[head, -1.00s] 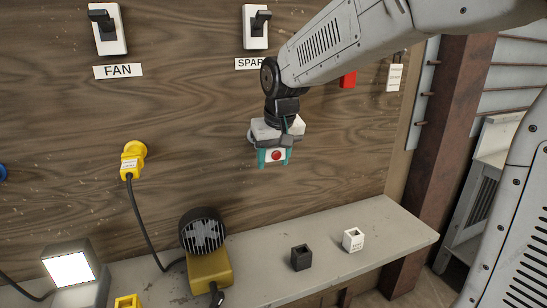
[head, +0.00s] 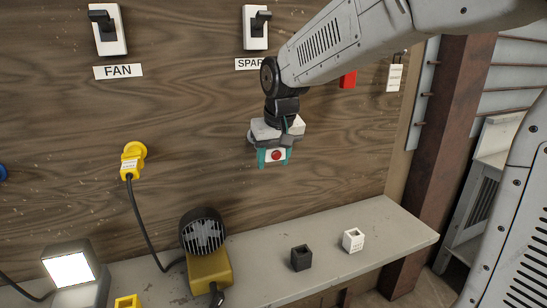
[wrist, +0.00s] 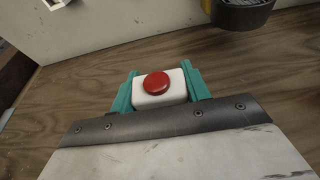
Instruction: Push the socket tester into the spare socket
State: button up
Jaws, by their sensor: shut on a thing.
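The socket tester (head: 276,156) is a small white block with a red round button. In the wrist view the tester (wrist: 158,88) sits between the two teal fingers of my gripper (wrist: 158,92). In the head view my gripper (head: 274,158) is shut on it, in front of the wooden board, below the SPARE label (head: 249,64). The spare socket is not visible; my gripper and arm cover the board below that label. I cannot tell whether the tester touches the board.
A grey shelf (head: 330,264) runs below, holding a black holder (head: 301,257), a white holder (head: 353,240), a yellow fan (head: 206,262) and a lit lamp (head: 72,270). The SPARE switch (head: 256,26) is above.

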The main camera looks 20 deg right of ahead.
jog(key=shift+w, duration=1.1)
jog(key=o, duration=1.6)
jog(key=shift+c, duration=0.2)
jog(key=v, duration=0.7)
jog(key=shift+r, duration=0.4)
jog(key=s+d+f, duration=0.1)
jog(key=s+f, duration=0.2)
jog(key=s, duration=0.7)
jog(key=s+d+f+g, duration=0.1)
jog(key=s+f, duration=0.3)
jog(key=s, duration=0.6)
jog(key=s+d+f+g, duration=0.1)
jog(key=s+f, duration=0.2)
jog(key=s, duration=0.7)
jog(key=shift+s+f, duration=0.3)
jog(key=shift+s, duration=0.1)
